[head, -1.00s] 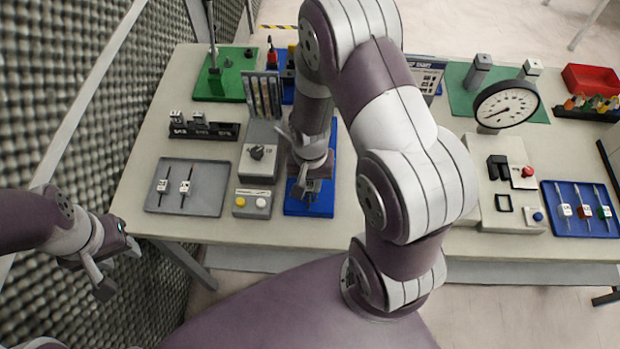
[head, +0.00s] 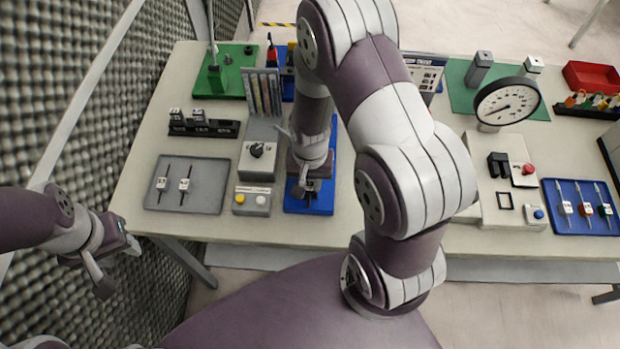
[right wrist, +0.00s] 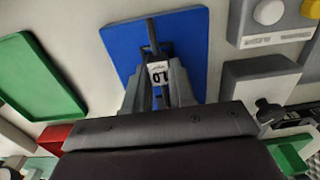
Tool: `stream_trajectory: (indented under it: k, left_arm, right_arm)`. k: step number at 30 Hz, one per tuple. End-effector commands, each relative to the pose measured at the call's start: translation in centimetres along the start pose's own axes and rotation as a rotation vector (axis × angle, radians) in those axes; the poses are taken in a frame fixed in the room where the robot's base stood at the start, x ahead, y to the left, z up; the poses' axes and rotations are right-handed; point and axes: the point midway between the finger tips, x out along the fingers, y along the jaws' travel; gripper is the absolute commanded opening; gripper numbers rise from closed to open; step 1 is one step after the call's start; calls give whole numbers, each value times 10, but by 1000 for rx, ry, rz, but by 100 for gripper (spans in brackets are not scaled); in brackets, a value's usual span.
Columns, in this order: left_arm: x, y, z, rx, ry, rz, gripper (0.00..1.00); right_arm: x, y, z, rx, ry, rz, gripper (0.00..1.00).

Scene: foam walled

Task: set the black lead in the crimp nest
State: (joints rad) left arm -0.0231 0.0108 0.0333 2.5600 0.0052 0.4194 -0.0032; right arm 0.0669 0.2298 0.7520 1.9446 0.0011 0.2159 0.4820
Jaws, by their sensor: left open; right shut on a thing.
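My right gripper (head: 311,188) is shut on a lead, low over the blue base plate (head: 325,205) at the front middle of the table. In the right wrist view, the held lead shows a white tag (right wrist: 158,72) between the fingers and a thin black wire above it, over the blue plate (right wrist: 120,45). A dark shape behind the wire may be the nest; the fingers and lead partly hide it, and I cannot tell whether the lead touches it. My left gripper (head: 120,270) is open and empty, off the table's left front edge.
A grey tray (head: 205,203) with two tagged leads lies left. A button box (head: 252,201) and a grey knob unit (head: 257,172) stand just left of the blue plate. A dial gauge (head: 507,103) and a blue tray (head: 580,225) with several leads are at right.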

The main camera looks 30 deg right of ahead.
Motion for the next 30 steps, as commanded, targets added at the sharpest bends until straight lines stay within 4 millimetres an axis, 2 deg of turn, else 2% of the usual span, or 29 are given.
stream_trajectory:
  k: [2, 3, 5, 13, 16, 20, 24, 30]
  left_arm:
    - [2, 0, 0, 0, 0, 0, 43]
    - [1, 0, 0, 0, 0, 0, 43]
    - [1, 0, 0, 0, 0, 0, 43]
    - [1, 0, 0, 0, 0, 0, 43]
    - [1, 0, 0, 0, 0, 0, 43]
    - [2, 0, 0, 0, 0, 0, 43]
    - [3, 0, 0, 0, 0, 0, 43]
    - [4, 0, 0, 0, 0, 0, 43]
  right_arm:
    - [3, 0, 0, 0, 0, 0, 0]
    - [2, 0, 0, 0, 0, 0, 38]
    - [2, 0, 0, 0, 0, 0, 54]
    - [1, 0, 0, 0, 0, 0, 54]
    - [-8, 0, -1, 0, 2, -1, 54]
    - [-39, -1, -2, 0, 6, -3, 54]
    - [-78, 0, -1, 0, 6, -3, 54]
    - [-116, 0, -1, 0, 2, -1, 54]
